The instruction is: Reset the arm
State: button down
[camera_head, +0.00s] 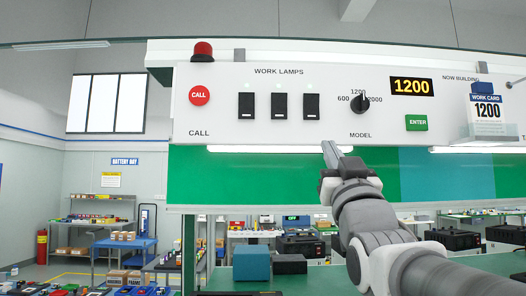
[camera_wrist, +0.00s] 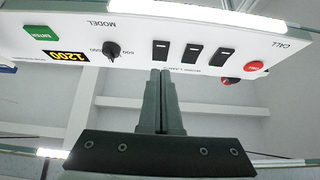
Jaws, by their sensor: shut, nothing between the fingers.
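My gripper (camera_head: 331,152) is raised in front of the green panel, just below the white control panel (camera_head: 230,112) in the head view. Its fingers are closed together with nothing between them, and they also show shut in the wrist view (camera_wrist: 162,74). The fingertips lie below and left of the black model knob (camera_head: 362,102); in the wrist view the knob (camera_wrist: 112,49) is left of the fingertips. My gripper looks apart from the knob, though the exact gap cannot be told.
The panel carries a red CALL button (camera_head: 201,96), three black lamp switches (camera_head: 280,106), a display reading 1200 (camera_head: 411,87) and a green ENTER button (camera_head: 416,123). A work card (camera_head: 487,113) hangs at right. A teal box (camera_head: 252,263) and a dark box (camera_head: 290,264) sit below.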

notch_tip(320, 180, down, 21)
jog(key=s+g, duration=0.2)
jog(key=g, duration=0.7)
jog(key=s+f+g+p, duration=0.1)
jog(key=s+f+g, duration=1)
jog(key=s+f, duration=0.7)
notch_tip(320, 180, down, 4)
jog(key=shift+r, duration=0.1)
jog(key=shift+s, duration=0.1)
